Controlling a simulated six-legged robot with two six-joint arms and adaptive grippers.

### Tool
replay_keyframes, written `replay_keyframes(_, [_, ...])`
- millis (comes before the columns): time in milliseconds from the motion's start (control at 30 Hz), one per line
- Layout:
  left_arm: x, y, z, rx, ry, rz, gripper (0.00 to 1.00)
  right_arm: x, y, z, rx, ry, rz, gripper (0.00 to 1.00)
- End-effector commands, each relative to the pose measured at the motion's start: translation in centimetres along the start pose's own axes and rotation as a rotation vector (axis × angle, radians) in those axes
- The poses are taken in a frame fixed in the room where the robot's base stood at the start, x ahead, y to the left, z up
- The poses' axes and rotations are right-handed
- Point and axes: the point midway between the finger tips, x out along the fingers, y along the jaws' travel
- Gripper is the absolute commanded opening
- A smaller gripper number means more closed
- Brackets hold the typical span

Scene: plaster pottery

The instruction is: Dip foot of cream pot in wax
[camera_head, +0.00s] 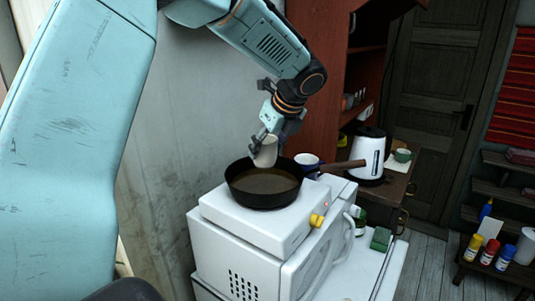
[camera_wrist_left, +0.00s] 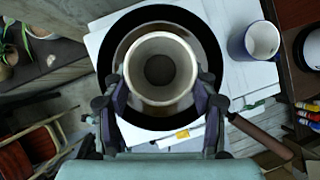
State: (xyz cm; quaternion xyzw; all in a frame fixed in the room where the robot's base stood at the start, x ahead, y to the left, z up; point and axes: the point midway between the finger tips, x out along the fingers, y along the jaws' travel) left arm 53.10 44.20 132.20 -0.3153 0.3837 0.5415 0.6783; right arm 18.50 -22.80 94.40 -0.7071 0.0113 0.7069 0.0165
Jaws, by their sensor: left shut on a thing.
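The cream pot (camera_head: 265,152) is held in my left gripper (camera_head: 264,138), just above the dark pan at its back side. In the left wrist view the open mouth of the cream pot (camera_wrist_left: 160,38) faces the camera, with a finger of my left gripper (camera_wrist_left: 160,92) on each side of it. The black pan (camera_head: 262,203) holds brownish wax (camera_head: 265,184) and stands on a white hotplate. The pan's rim (camera_wrist_left: 108,50) rings the pot in the wrist view. The pot's foot is hidden there, and I cannot tell whether it touches the wax. My right gripper is not in view.
The white hotplate (camera_head: 245,225) sits on a white appliance (camera_head: 225,264). A wall rises at left.

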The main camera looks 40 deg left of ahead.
Motion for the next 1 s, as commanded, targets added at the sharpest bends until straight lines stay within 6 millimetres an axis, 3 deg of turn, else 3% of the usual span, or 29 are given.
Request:
replay_keyframes(600, [-3.6,-0.1,2.1,0.0,-0.001,-0.001,0.19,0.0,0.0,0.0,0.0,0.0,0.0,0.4])
replay_keyframes(1000, [-4.0,-0.1,2.4,0.001,0.0,-0.001,0.19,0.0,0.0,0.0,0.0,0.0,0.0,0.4])
